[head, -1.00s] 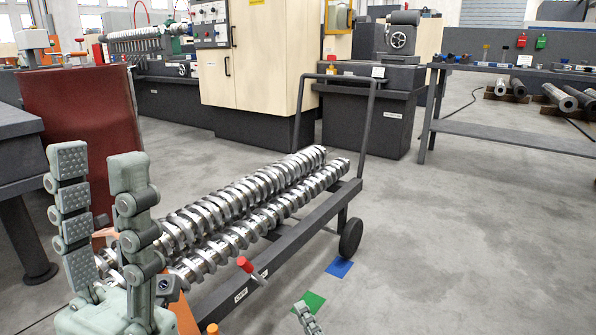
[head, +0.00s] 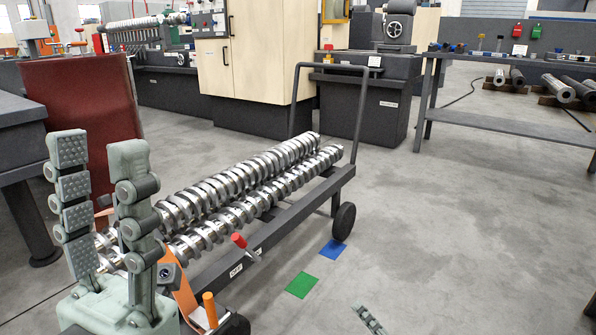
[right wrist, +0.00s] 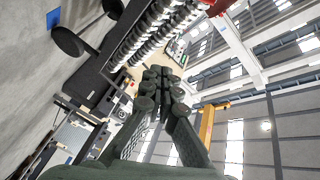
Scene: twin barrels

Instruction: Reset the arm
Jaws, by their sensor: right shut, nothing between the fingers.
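My left gripper (head: 97,146) stands upright at the lower left of the head view. Its two fingers are apart, with no object visible between them. It overlaps the near end of the cart in the picture. Of my right gripper, only a finger part (head: 370,320) shows at the bottom edge of the head view, to the right of the cart. In the right wrist view, my right gripper's fingers (right wrist: 165,84) meet at their tips with nothing held.
A workbench (head: 510,127) stands at the back right. The floor at right is clear.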

